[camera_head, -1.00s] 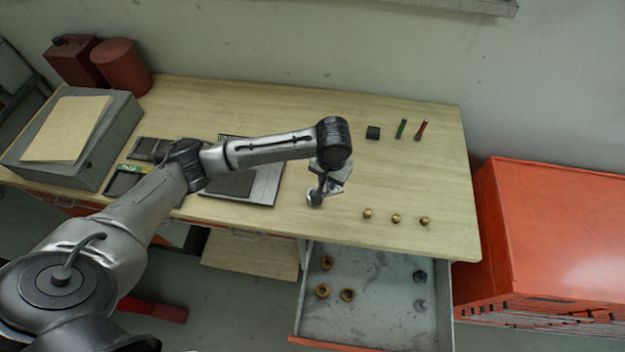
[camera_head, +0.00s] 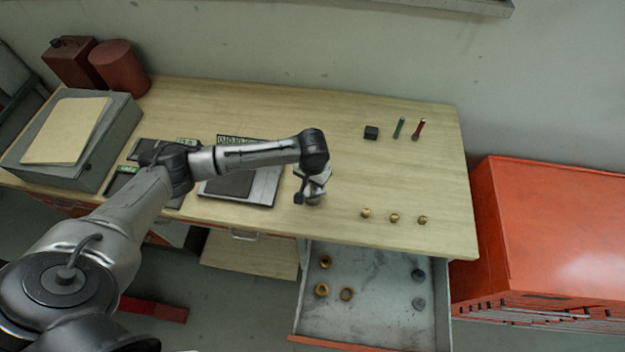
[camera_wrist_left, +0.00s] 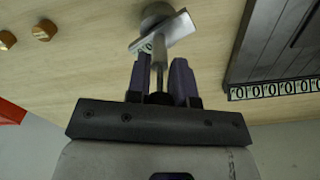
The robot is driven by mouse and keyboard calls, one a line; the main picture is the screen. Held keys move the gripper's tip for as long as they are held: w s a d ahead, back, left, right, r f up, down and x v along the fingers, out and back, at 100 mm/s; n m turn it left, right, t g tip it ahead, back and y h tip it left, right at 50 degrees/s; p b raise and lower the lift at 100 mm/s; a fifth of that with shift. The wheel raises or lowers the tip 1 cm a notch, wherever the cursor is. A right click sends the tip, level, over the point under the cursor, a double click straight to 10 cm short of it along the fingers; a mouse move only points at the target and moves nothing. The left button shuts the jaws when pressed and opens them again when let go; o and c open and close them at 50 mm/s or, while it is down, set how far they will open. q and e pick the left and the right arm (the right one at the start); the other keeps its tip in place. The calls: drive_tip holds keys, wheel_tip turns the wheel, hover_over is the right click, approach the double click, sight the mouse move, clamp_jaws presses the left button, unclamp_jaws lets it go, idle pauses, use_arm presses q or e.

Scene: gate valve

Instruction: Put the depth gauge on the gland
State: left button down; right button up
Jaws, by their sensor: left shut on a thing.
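My left gripper (camera_head: 306,184) is over the front middle of the bench, and its fingers also show in the left wrist view (camera_wrist_left: 162,82). It is shut on the depth gauge (camera_wrist_left: 163,35), a thin grey rod with a pale crossbar that bears dark marks. A round grey piece (camera_wrist_left: 155,14), possibly the gland, shows just beyond the crossbar in the wrist view. I cannot tell whether the gauge touches it. In the head view the gripper mostly hides the gauge. My right gripper is not in view.
Three small brass pieces (camera_head: 394,218) stand to the right on the bench (camera_head: 350,105). An open drawer (camera_head: 380,300) with brass rings juts out below. A dark tray (camera_head: 262,187) lies left of the gripper. A black block (camera_head: 371,132) and green and red tools stand behind.

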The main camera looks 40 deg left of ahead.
use_arm(q)
drive_tip(key=c, duration=1)
unclamp_jaws()
drive_tip(key=shift+f, duration=0.1)
wheel_tip(320, 180, up, 12)
drive_tip(key=shift+r+b, duration=0.15)
drive_tip(key=shift+b, duration=0.25)
drive_tip(key=s+d+f+m+t+h, duration=0.2)
drive_tip(key=s+d+f+m, duration=0.3)
drive_tip(key=s+d+f, duration=0.7)
drive_tip(key=s+a+t+y, duration=0.1)
drive_tip(key=s+a, duration=0.2)
drive_tip(key=s, duration=1.2)
drive_tip(key=shift+s+n+t+y, duration=0.15)
drive_tip(key=shift+n+t+y, duration=0.15)
drive_tip(key=shift+y, duration=0.1)
